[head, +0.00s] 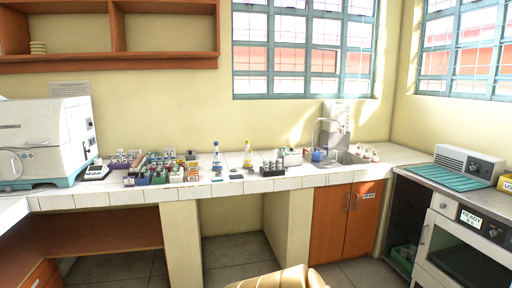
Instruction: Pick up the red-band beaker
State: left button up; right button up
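I cannot make out a red-band beaker in the head view. Many small bottles, racks and boxes crowd the white tiled counter (255,185) at centre left, too small to tell one by one. A blue-topped bottle (217,158) and a yellow-topped bottle (247,155) stand upright near the wall. Neither of my grippers is in view.
A white machine (45,140) fills the counter's left end. A sink (345,158) with a tap is at the right. A grey box (468,163) and a teal ribbed mat (450,179) top the right-hand unit, above an oven-like door. A tan rounded shape (275,279) shows at the bottom.

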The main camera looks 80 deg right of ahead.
aim_at(376, 153)
jog(key=l+z, duration=0.2)
jog(key=z, duration=0.3)
jog(key=k+l+z, duration=0.1)
jog(key=z, duration=0.35)
jog(key=l+z, duration=0.3)
jog(key=z, duration=0.2)
jog(key=i+l+z, duration=0.1)
jog(key=z, duration=0.35)
jog(key=l+z, duration=0.2)
jog(key=z, duration=0.3)
jog(key=i+l+z, duration=0.95)
jog(key=i, duration=0.2)
jog(key=i+l, duration=0.2)
jog(key=i, duration=0.3)
jog(key=i+l, duration=0.2)
jog(key=i, duration=0.3)
jog(key=z, duration=0.05)
